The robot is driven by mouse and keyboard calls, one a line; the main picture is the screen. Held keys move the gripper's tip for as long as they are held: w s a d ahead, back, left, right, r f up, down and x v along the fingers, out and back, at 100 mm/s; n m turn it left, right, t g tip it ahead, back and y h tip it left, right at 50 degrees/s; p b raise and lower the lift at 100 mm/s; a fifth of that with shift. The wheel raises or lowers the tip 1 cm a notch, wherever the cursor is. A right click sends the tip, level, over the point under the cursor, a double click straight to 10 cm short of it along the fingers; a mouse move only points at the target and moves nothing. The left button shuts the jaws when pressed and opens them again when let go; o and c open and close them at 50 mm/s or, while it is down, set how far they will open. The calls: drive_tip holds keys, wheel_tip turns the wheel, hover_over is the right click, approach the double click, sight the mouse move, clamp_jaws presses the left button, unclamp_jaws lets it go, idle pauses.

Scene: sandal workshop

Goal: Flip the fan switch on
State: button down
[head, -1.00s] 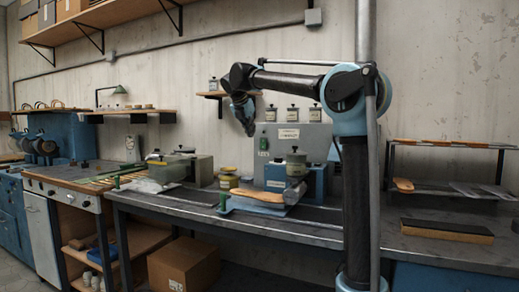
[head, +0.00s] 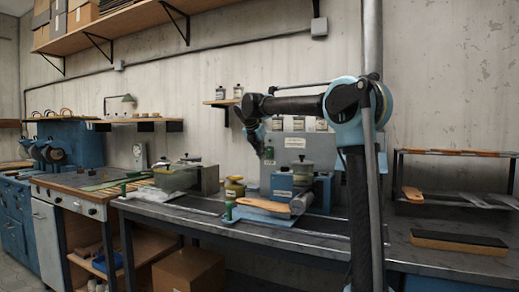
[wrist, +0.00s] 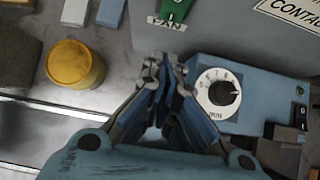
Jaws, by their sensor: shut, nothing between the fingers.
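The fan switch is a green switch (wrist: 176,10) above a white FAN label (wrist: 167,22) on the grey cabinet face; its upper part is cut off by the top edge of the wrist view. Its on or off position cannot be told. In the head view a small green patch (head: 269,157) on the cabinet shows beside my gripper. My gripper (wrist: 162,62) is shut and empty, its fingertips just below the FAN label in the wrist picture. Whether they touch the cabinet cannot be told. In the head view my gripper (head: 262,150) hangs in front of the cabinet's left side.
A blue box with a numbered dial (wrist: 217,92) and a small black switch (wrist: 299,116) sits right of my fingers. A yellow-lidded jar (wrist: 75,64) stands to the left. The grey cabinet (head: 330,150) stands behind, with jars on top. A sandal sole (head: 263,205) lies in front.

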sight(269, 153)
drive_tip(key=w, duration=0.1)
drive_tip(key=w+d+f, duration=0.1)
drive_tip(key=w, duration=0.1)
drive_tip(key=w+f, duration=0.1)
drive_tip(key=shift+w+d, duration=0.4)
